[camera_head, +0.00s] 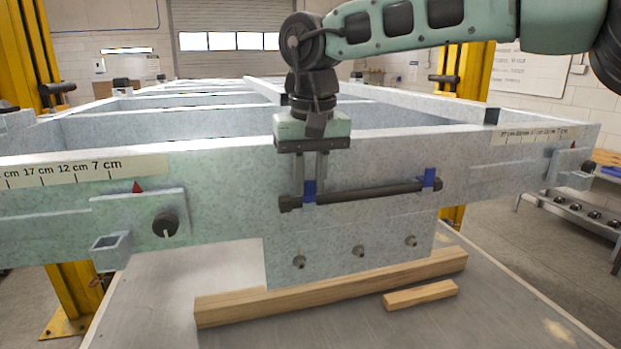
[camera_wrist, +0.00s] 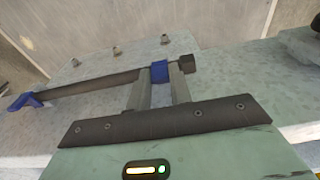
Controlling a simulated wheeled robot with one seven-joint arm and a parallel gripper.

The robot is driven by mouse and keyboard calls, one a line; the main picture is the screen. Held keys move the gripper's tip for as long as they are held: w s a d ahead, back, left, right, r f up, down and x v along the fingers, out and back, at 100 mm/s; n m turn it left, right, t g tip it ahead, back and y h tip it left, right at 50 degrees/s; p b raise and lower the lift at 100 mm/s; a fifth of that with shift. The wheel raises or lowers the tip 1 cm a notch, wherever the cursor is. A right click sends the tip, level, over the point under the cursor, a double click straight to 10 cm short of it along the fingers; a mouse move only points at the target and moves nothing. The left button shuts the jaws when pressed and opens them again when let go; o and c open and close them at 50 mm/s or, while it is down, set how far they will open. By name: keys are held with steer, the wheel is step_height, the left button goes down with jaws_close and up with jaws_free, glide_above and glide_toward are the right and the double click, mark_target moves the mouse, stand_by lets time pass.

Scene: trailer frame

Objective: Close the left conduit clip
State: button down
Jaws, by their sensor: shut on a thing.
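The left conduit clip (camera_head: 309,190) is a small blue clip near the left end of the dark conduit (camera_head: 370,192) on the front of the grey trailer frame. My gripper (camera_head: 310,200) points down over it, with one finger on each side of the clip. In the wrist view my gripper (camera_wrist: 160,78) is shut on the blue clip (camera_wrist: 159,69), which sits around the conduit (camera_wrist: 85,86). Whether the clip is fully closed cannot be told. The right conduit clip (camera_head: 430,178) is blue and stands up at the conduit's right end; it also shows in the wrist view (camera_wrist: 24,101).
The frame's front beam (camera_head: 220,170) runs across the view. A lower plate (camera_head: 335,255) with several bolts rests on a long wooden block (camera_head: 340,288). A short wooden block (camera_head: 420,295) lies on the grey table (camera_head: 480,320). A black knob (camera_head: 165,224) sticks out at left.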

stand_by(0.3)
steer(key=c, duration=1.3)
jaws_free()
steer(key=shift+w, duration=0.1)
steer(key=shift+o, duration=0.2)
step_height(320, 180, up, 17)
steer(key=s, duration=0.2)
steer(key=shift+d+b, duration=0.3)
steer(key=shift+s, duration=0.1)
